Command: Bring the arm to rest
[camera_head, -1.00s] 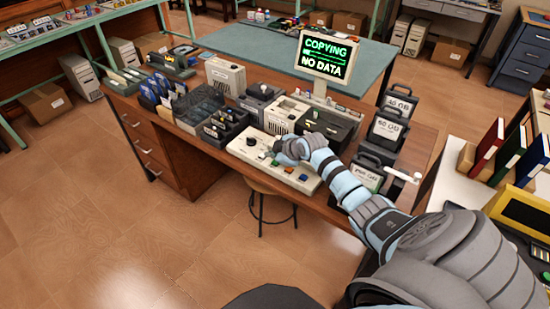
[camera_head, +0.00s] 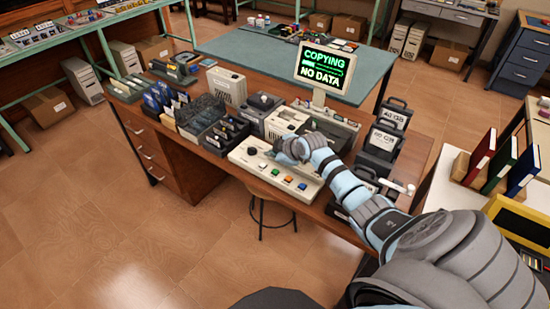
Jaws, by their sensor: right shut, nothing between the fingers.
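My right arm comes in from the lower right and reaches over the wooden desk. My right gripper (camera_head: 280,157) is shut and empty, just over the back part of a pale control panel (camera_head: 237,158) with coloured buttons. The wrist hides part of the panel and what lies behind it. I cannot tell whether the fingertips touch the panel. A monitor (camera_head: 325,68) behind it reads "COPYING" and "NO DATA" in green. My left gripper is not in view.
Drive boxes labelled in GB (camera_head: 384,137) stand right of my forearm. Dark trays (camera_head: 225,133) and grey devices (camera_head: 227,86) crowd the desk's left and back. A stool (camera_head: 266,192) stands at the desk's front. Binders (camera_head: 503,160) stand at the right. Floor at lower left is clear.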

